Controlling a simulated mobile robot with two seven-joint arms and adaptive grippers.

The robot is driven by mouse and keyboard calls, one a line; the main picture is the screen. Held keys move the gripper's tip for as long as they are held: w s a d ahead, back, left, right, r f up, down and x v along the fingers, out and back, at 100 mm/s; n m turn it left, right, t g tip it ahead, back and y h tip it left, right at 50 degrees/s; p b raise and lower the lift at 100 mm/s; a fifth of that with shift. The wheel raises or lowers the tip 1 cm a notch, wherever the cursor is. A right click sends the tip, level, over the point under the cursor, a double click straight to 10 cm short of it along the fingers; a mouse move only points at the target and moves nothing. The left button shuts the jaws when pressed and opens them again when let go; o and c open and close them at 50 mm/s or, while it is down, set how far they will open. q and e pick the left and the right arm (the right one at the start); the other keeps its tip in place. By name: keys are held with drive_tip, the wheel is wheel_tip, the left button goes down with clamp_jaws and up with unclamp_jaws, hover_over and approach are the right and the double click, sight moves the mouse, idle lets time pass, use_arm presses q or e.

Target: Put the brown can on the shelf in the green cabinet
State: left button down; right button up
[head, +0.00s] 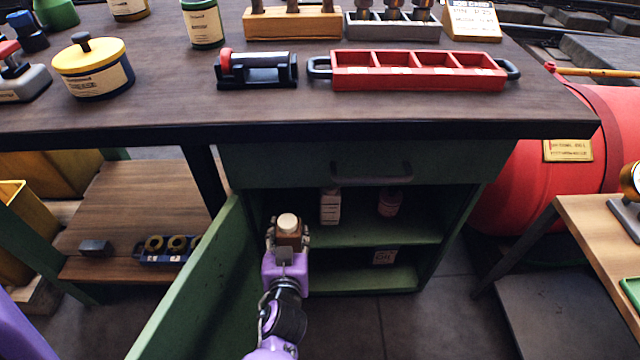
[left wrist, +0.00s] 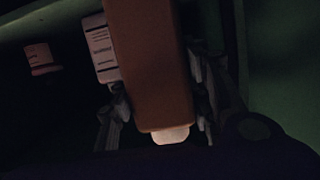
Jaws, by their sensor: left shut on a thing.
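The brown can (head: 288,238) has a pale cap and is held upright in my left gripper (head: 287,243), at the left side of the open green cabinet (head: 345,150). In the left wrist view the brown can (left wrist: 150,65) fills the middle, between the fingers of my left gripper (left wrist: 155,110). The upper shelf (head: 400,229) is beside and behind the can. I cannot tell whether the can's base touches the shelf. The cabinet door (head: 205,285) stands open on the left. My right gripper is not in view.
A white bottle (head: 330,206) and a small pinkish bottle (head: 389,203) stand on the upper shelf, right of the can. A labelled box (head: 384,257) is on the lower level. The workbench top (head: 170,95) overhangs the cabinet. The shelf's right front is clear.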

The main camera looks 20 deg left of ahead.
use_arm(q)
drive_tip(key=shift+r+b+x, duration=0.25)
drive_tip(key=shift+b+x, duration=0.2)
drive_tip(key=shift+x, duration=2.3)
drive_tip(key=shift+r+b+x, duration=0.25)
drive_tip(key=shift+b+x, duration=0.2)
drive_tip(key=shift+x, duration=2.35)
drive_tip(key=shift+r+b+x, duration=0.25)
drive_tip(key=shift+b+x, duration=0.2)
drive_tip(key=shift+x, duration=2.3)
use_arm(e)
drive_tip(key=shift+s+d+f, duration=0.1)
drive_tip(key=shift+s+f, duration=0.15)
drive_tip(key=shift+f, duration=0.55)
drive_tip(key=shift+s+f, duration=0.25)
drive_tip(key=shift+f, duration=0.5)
use_arm(q)
drive_tip(key=shift+w+a, duration=0.1)
drive_tip(key=shift+w, duration=0.1)
drive_tip(key=shift+f, duration=0.2)
drive_tip(key=c, duration=0.9)
unclamp_jaws()
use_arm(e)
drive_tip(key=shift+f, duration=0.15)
use_arm(q)
drive_tip(key=shift+r, duration=0.1)
